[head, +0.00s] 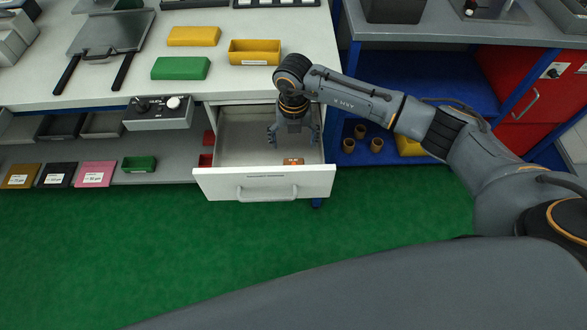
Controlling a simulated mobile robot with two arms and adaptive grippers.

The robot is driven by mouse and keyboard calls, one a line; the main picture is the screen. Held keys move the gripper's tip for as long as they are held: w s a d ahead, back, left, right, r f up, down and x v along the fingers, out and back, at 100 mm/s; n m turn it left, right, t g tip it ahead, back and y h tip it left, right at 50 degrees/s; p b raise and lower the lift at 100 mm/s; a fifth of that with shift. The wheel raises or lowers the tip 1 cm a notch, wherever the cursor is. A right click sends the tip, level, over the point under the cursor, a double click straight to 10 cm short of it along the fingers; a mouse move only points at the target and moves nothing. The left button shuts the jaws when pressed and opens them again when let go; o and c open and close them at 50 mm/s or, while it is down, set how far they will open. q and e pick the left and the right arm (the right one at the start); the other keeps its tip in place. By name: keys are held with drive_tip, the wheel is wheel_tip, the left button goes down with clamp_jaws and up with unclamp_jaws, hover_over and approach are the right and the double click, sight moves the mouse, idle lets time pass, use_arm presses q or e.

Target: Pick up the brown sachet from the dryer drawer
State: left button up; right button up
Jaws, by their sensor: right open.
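A small brown-orange sachet (293,162) lies in the open white drawer (212,183), close to the inner side of its front panel. My right gripper (293,140) reaches down into the drawer from the right, with its fingers spread and empty. It is above and behind the sachet, apart from it in the picture; the exact height gap is hard to tell. My left gripper does not show.
The white worktop (110,85) overhangs the drawer's back. A control box (158,114) hangs left of the drawer. Yellow (255,52) and green (181,68) containers sit on the worktop. A blue-framed bench stands right. The green floor (200,245) in front is clear.

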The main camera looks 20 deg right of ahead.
sight(294, 162)
wheel_tip(294, 162, down, 2)
drive_tip(key=shift+w+f+b, duration=0.1)
drive_tip(key=shift+f+b, duration=0.1)
drive_tip(key=shift+b, duration=0.15)
drive_tip(key=shift+f, duration=0.25)
drive_tip(key=shift+f+b, duration=0.4)
drive_tip(key=shift+b, duration=0.05)
drive_tip(key=f+b, duration=0.1)
drive_tip(key=f, duration=0.1)
drive_tip(key=f+b, duration=0.1)
drive_tip(key=shift+s+a+f+b, duration=0.1)
drive_tip(key=shift+s+f+b, duration=0.2)
drive_tip(key=shift+s+f, duration=0.1)
drive_tip(key=shift+w+f, duration=0.1)
drive_tip(key=shift+f, duration=0.15)
drive_tip(key=shift+r, duration=0.1)
drive_tip(key=shift+c, duration=0.2)
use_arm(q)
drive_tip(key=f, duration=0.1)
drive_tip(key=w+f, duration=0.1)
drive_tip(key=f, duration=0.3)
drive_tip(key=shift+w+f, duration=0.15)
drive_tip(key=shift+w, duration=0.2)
use_arm(e)
drive_tip(key=c, duration=1.1)
drive_tip(key=shift+c, duration=0.2)
